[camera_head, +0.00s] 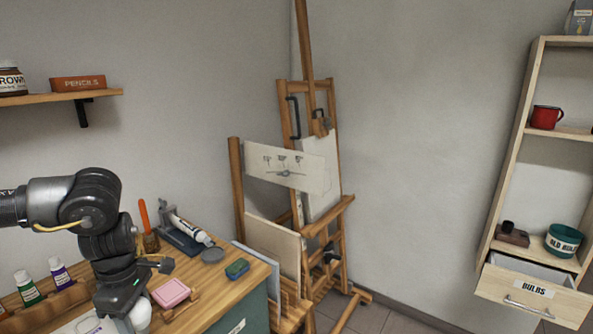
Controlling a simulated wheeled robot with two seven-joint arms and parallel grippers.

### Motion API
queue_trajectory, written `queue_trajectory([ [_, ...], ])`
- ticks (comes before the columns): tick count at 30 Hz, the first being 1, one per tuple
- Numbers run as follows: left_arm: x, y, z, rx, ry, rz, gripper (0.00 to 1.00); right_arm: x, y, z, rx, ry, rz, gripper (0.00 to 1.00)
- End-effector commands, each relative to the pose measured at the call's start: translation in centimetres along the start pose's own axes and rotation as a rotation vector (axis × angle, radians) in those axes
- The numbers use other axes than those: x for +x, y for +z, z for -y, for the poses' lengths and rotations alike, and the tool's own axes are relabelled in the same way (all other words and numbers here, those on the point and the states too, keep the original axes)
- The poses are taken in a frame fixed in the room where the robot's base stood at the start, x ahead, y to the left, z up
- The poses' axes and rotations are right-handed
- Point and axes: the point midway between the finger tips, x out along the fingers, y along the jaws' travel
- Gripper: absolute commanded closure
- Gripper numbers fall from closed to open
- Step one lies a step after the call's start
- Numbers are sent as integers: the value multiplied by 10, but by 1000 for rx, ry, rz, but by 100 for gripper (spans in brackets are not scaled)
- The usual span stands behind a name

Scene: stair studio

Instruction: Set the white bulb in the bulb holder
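My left gripper (124,312) points down over the desk at the lower left. A white rounded thing (141,316) shows right at its fingertips; it may be the white bulb, but I cannot tell whether the fingers hold it. A small dark wooden block with a black socket-like top (512,233), which looks like the bulb holder, stands on the lower shelf at the right. No bulb shows in it. The drawer marked BULBS (532,291) below is pulled open; its inside is mostly hidden. My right gripper is out of view.
A green tin marked OLD BULBS (564,240) stands right of the block. An easel (308,150) stands in the corner.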

Motion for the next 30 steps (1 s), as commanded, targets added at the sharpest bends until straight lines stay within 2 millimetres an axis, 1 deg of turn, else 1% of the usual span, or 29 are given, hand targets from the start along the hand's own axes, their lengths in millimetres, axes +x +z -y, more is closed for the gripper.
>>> queue_trajectory([
  [1,3,10,2,151,-2,-3,74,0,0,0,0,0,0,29],
  [6,16,44,11,642,-3,-1,74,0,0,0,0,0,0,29],
  [9,24,64,20,887,-4,0,74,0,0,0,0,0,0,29],
  [11,31,79,28,1011,-5,-1,74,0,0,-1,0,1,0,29],
  [12,35,86,33,1049,-5,1,74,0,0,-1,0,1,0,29],
  [14,40,94,38,1075,-3,0,74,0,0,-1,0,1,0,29],
  [18,46,102,44,1101,-2,1,74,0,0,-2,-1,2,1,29],
  [26,46,101,44,1098,0,0,74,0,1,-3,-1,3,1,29],
  [30,46,98,45,1158,0,1,74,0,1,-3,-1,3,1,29],
])
